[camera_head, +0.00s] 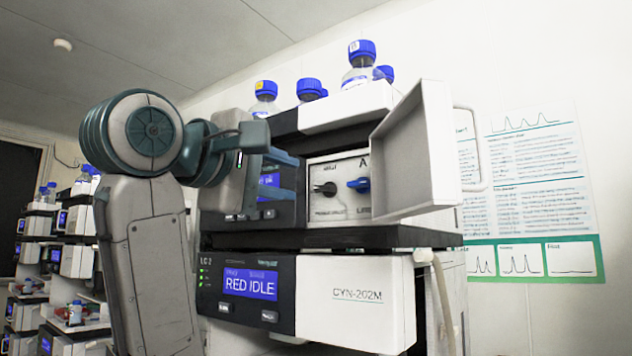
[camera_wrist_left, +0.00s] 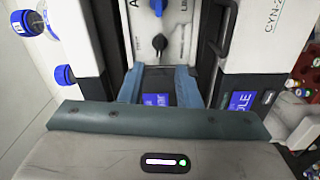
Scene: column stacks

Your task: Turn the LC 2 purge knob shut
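The LC 2 stack shows an open valve panel (camera_head: 338,206) with a black knob (camera_head: 326,188) and a blue knob (camera_head: 359,185) to its right. The labels are too small to tell surely which is the purge knob. The blue knob's handle lies roughly level. In the left wrist view, turned sideways, the black knob (camera_wrist_left: 158,42) is ahead of the fingers, and the blue knob (camera_wrist_left: 158,6) is at the top edge. My left gripper (camera_head: 288,178) is open and empty, left of the black knob and apart from it. Its spread fingers also show in the wrist view (camera_wrist_left: 160,78). My right gripper is out of view.
The white door (camera_head: 415,150) stands open right of the panel. Blue-capped bottles (camera_head: 361,65) stand on top. A tube (camera_head: 441,300) hangs at the right. More stacks (camera_head: 75,262) stand at the far left.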

